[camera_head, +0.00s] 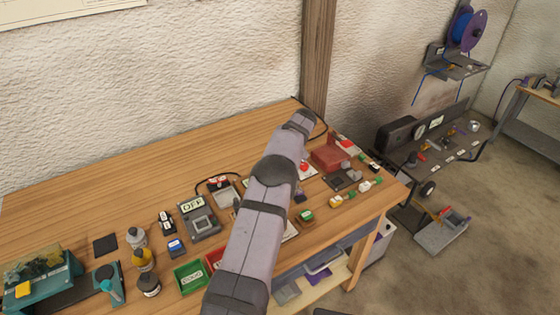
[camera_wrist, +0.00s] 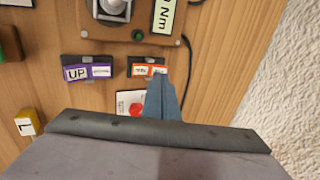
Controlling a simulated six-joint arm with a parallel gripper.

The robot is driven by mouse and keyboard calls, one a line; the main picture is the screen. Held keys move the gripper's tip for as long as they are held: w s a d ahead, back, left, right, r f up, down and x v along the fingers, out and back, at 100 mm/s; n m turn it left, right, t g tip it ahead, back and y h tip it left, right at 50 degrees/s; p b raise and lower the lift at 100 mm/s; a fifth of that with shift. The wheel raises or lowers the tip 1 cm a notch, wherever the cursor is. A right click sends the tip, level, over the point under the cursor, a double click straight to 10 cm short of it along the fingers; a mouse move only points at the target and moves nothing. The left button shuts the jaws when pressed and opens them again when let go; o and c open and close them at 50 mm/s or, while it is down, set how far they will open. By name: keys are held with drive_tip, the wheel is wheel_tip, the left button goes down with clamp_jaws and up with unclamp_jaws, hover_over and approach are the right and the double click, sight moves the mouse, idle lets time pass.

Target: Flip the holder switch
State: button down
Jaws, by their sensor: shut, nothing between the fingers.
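My gripper (camera_wrist: 162,95) shows in the wrist view as blue-grey fingers, closed together and empty. Its tip is close to a small orange and black block with white labels (camera_wrist: 147,68), partly overlapping it in view; I cannot tell whether they touch. A purple and black block marked UP (camera_wrist: 87,72) is to its left. A white plate with a red button (camera_wrist: 136,106) is partly hidden by the fingers. I cannot tell for sure which piece is the holder switch. In the head view my arm hides the gripper and the spot under it.
In the wrist view, a brown board with a metal fixture (camera_wrist: 113,10) and an Nm label (camera_wrist: 166,14) is beyond the blocks. In the head view, a grey device marked OFF (camera_head: 193,205), a red box (camera_head: 330,157) and several small items crowd the wooden bench (camera_head: 110,185).

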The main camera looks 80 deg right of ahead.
drive_tip(key=shift+p+x, duration=0.6)
drive_tip(key=shift+x, duration=1.05)
